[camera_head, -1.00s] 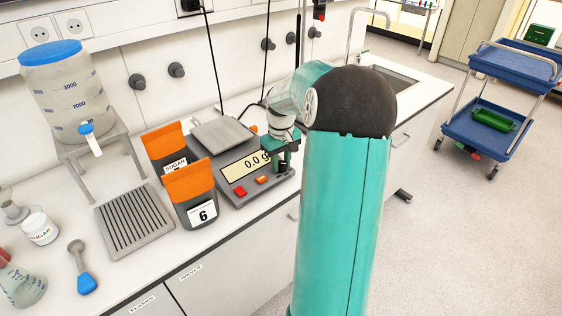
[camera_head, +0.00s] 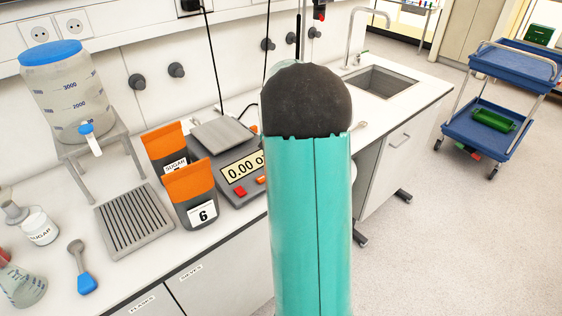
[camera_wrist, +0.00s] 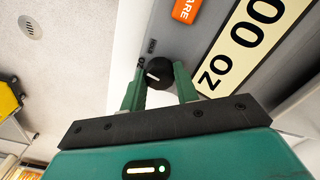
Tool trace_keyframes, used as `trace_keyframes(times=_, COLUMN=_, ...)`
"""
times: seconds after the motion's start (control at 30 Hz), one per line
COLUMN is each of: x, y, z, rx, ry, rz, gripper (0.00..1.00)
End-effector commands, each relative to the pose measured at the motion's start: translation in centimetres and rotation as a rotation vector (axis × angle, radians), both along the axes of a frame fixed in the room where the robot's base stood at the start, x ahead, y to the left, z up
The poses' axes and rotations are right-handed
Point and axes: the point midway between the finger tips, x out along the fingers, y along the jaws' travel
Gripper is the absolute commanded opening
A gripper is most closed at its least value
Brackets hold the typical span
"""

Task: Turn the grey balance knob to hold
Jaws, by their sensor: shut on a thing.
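The balance (camera_head: 232,198) stands on the bench with its flat pan on top, and its display reads 0.00 with a unit partly hidden by my arm. In the wrist view the display (camera_wrist: 250,38) shows "00 OZ". The dark grey knob (camera_wrist: 158,72) with a white pointer mark sits on the front panel. My gripper (camera_wrist: 159,84) has its two green fingers on either side of the knob and is shut on it. In the head view my arm hides the knob and gripper.
An orange TARE button (camera_wrist: 186,9) is close to the knob. Orange-topped containers (camera_head: 190,185) stand left of the balance, beside a ribbed grey tray (camera_head: 134,219). A sink (camera_head: 380,82) lies to the right. The floor on the right is open up to a blue cart (camera_head: 489,130).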

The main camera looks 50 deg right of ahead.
Motion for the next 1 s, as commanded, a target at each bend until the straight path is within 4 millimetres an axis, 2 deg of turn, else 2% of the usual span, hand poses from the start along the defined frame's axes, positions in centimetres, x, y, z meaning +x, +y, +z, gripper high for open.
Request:
trace_keyframes(times=0.5, x=0.03, y=0.06, z=-0.02, rx=0.001, ry=0.001, rz=-0.437, gripper=0.08)
trace_keyframes(times=0.7, x=0.02, y=0.05, z=-0.02, rx=0.001, ry=0.001, rz=-0.534, gripper=0.08)
trace_keyframes(times=1.0, x=-0.01, y=0.02, z=-0.02, rx=0.001, ry=0.001, rz=-0.589, gripper=0.08)
